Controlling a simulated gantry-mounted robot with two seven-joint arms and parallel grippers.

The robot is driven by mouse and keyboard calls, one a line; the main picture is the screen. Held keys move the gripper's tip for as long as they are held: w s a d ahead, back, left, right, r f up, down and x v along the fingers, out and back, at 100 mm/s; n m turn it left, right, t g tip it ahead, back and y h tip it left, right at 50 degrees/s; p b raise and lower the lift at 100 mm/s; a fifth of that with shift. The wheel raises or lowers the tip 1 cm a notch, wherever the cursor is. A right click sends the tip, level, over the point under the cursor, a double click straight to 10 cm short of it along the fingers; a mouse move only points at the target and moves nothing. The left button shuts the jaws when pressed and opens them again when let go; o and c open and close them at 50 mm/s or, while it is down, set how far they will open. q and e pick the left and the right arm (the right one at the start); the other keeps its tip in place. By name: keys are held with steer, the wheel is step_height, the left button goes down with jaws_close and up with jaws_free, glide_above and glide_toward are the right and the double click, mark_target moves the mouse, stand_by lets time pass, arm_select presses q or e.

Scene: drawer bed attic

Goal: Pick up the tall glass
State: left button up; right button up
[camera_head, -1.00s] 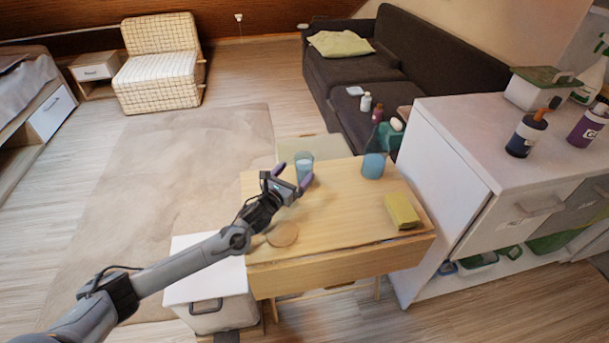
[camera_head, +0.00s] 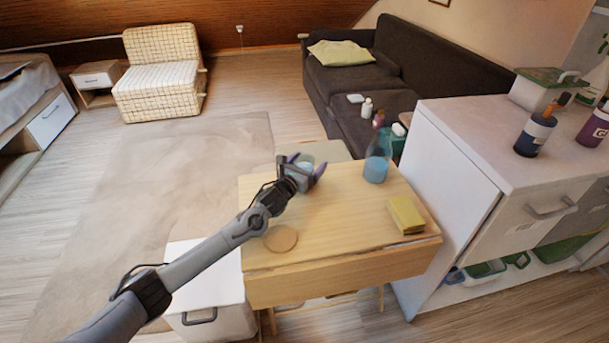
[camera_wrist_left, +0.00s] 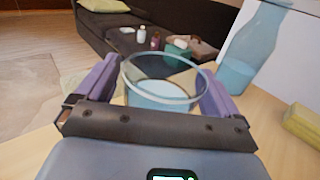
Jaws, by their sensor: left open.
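The tall glass, clear with pale blue contents, stands on the wooden table. In the left wrist view the glass (camera_wrist_left: 160,92) sits between the two purple fingers of my left gripper. In the head view the glass is mostly hidden behind my left gripper (camera_head: 304,171). The gripper is open, with one finger on each side of the glass. I cannot tell whether either finger touches it. My right gripper is not in view.
A bottle (camera_head: 377,160) with blue contents stands right of the glass; it also shows in the left wrist view (camera_wrist_left: 255,45). A yellow sponge (camera_head: 406,215) and a round coaster (camera_head: 281,239) lie on the table (camera_head: 335,225). A white cabinet (camera_head: 450,175) stands to the right.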

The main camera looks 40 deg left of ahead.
arm_select(q)
steer(key=c, duration=1.1)
steer(key=shift+c, duration=0.3)
steer(key=shift+r, duration=0.1)
